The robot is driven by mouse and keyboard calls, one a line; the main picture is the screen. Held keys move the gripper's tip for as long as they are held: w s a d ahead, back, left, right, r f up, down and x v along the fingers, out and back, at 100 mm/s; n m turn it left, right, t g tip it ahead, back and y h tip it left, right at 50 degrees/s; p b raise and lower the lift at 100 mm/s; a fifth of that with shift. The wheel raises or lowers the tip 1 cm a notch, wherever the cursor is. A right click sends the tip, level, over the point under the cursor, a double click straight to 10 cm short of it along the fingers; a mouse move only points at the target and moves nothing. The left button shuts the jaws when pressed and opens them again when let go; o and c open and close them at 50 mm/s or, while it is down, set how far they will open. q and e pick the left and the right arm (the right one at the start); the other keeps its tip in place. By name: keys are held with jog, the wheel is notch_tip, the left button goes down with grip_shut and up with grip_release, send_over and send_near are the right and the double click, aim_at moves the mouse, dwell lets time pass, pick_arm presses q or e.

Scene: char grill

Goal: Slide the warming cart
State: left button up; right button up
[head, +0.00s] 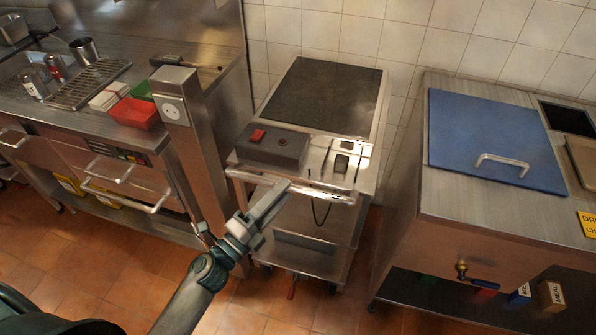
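The warming cart (366,148) stands in the middle of the head view, between the steel grill counter and the blue-lidded unit. It has a dark flat top (325,97), a small grey box with a red switch on its front part, and a lower shelf. A bright horizontal handle bar (325,194) runs along its front edge. My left gripper (277,198) reaches up from below, and its fingertips overlap the handle bar left of its middle. Whether the fingers are around the bar or only in front of it cannot be told. My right gripper is out of view.
A steel post (184,125) and the grill counter (130,135) stand close on the cart's left. The unit with the blue lid (490,125) stands on its right, with a narrow floor gap between. The tiled wall (345,33) is behind. Tiled floor (255,305) is open in front.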

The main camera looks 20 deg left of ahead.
aim_at(298, 176)
pick_arm(q)
jog(key=shift+p+x, duration=0.9)
jog(key=shift+x, duration=2.55)
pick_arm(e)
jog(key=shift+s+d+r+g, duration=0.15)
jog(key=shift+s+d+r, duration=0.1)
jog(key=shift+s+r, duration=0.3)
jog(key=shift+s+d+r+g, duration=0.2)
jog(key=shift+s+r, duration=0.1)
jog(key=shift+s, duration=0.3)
pick_arm(q)
grip_shut()
